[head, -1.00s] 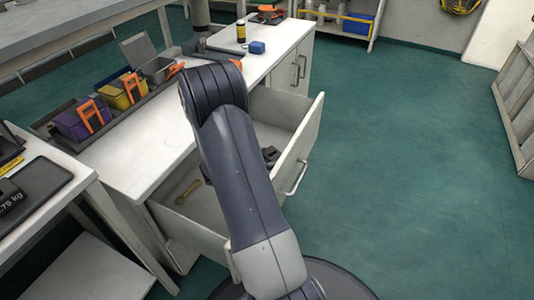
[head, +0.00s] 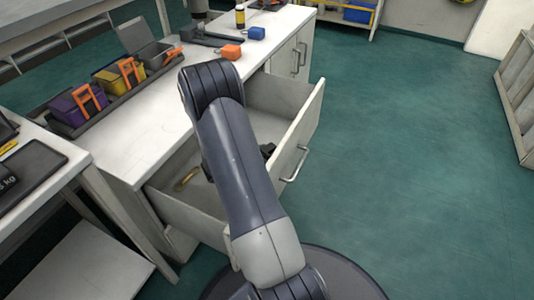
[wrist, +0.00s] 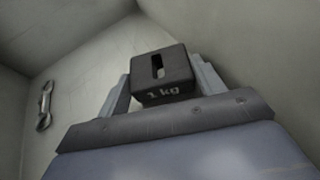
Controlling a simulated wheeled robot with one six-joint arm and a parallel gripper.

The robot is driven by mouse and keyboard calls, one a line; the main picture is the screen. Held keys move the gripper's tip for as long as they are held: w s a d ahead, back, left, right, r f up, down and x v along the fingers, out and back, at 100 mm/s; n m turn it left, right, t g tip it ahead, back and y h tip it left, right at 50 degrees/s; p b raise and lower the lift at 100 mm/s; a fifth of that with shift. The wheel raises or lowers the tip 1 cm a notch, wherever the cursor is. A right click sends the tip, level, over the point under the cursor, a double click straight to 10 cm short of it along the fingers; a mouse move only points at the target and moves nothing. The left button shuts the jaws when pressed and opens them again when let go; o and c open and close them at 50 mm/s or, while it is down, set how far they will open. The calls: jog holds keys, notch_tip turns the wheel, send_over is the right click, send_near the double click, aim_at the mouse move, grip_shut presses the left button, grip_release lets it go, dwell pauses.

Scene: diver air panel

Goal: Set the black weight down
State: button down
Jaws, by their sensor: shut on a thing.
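The black weight (wrist: 165,88), a block with a slot and "1 kg" on its face, is held between the two grey fingers of my gripper (wrist: 162,80) in the wrist view. It is inside the open drawer (head: 304,125). I cannot tell whether its underside touches the drawer floor. In the head view my arm hides the weight and most of my gripper; only small dark parts show beside the arm.
A spanner (head: 187,179) lies in the drawer, also in the wrist view (wrist: 45,105). Green floor is clear at right.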

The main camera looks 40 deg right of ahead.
jog(key=shift+f, duration=0.3)
jog(key=shift+c, duration=1.5)
grip_release()
jog(key=shift+s+f, duration=0.2)
jog(key=shift+f, duration=0.05)
jog(key=shift+r, duration=0.3)
jog(key=p+v, duration=0.1)
jog(key=v, duration=0.2)
jog(key=r+p+v, duration=0.1)
jog(key=p+v, duration=0.1)
jog(key=v, duration=0.2)
jog(key=shift+w+d, duration=0.15)
jog(key=shift+d, duration=0.1)
jog(key=shift+a+r, duration=0.15)
jog(key=shift+a, duration=0.3)
